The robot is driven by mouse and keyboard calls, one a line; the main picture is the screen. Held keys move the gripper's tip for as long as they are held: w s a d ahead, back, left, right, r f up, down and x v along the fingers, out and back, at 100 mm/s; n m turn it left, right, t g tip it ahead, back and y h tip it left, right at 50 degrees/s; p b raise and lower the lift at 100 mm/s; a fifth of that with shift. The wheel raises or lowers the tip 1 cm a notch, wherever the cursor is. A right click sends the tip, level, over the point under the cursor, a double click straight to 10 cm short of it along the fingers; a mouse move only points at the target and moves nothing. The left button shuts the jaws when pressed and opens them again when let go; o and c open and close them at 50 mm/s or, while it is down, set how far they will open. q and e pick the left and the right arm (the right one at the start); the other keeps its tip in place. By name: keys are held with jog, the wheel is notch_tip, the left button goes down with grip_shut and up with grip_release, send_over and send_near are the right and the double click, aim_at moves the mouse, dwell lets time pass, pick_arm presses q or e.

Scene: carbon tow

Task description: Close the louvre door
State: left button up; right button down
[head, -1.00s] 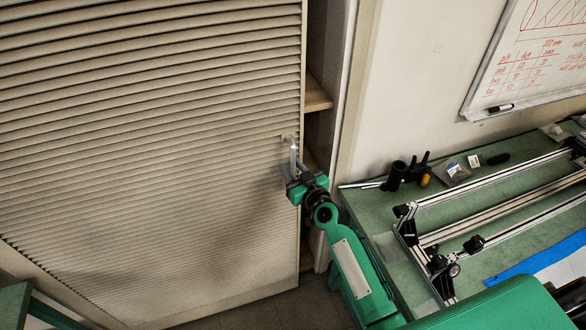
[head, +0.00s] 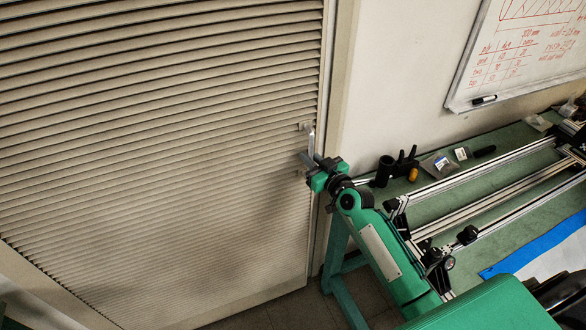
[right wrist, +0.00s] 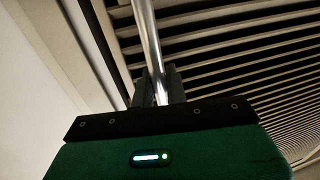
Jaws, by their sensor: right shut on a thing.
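The louvre door (head: 160,150) is a large beige slatted panel filling the left of the head view. Its right edge lies along the door frame (head: 336,120), with only a thin dark line between them. A metal bar handle (head: 310,138) stands upright near that edge. My right gripper (head: 314,166) is shut on the handle. In the right wrist view the handle (right wrist: 148,40) runs up from between the fingers, with the slats (right wrist: 240,50) behind it on the right. My left gripper is not in view.
A green workbench (head: 480,190) stands right of the door, with aluminium rails (head: 490,170), a black cup (head: 385,168) and small parts on it. A whiteboard (head: 520,60) hangs on the wall above. Grey floor (head: 270,312) shows below the door.

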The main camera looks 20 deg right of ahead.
aim_at(316, 146)
jog(key=d+b, duration=0.2)
jog(key=d, duration=0.2)
jog(key=shift+w+d, duration=0.1)
jog(key=shift+d, duration=0.15)
jog(key=c, duration=1.7)
grip_release()
jog(key=shift+o, duration=1.2)
jog(key=shift+d, duration=0.2)
jog(key=shift+a, duration=0.1)
